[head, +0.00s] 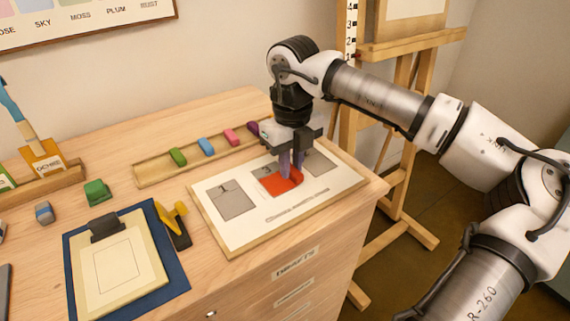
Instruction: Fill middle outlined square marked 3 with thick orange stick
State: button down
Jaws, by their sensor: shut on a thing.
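My gripper (291,170) is over the middle outlined square (261,178) of the white sheet (240,236), pointing down. It is shut on what I take to be the thick orange stick, which the fingers mostly hide. The middle square, its number 3 partly readable, bears a large orange-red patch (275,188) on its lower and right parts. The patch passes a little beyond the lower right side of the square. A greyish strip shows at the top left of the square. Whether the stick's tip touches the sheet cannot be told.
Grey squares lie left (232,202) and right (322,165) on the sheet. Behind, a wooden tray (150,176) holds green, blue, pink and purple sticks. A yellow-and-black clip-like tool (175,225) and a clipboard (120,270) lie left. An easel (405,120) stands right of the table.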

jog(key=shift+f, duration=0.1)
jog(key=shift+s+a, duration=0.8)
jog(key=shift+a, duration=0.3)
jog(key=shift+r, duration=0.2)
notch_tip(320, 180, up, 7)
jog(key=p, duration=0.4)
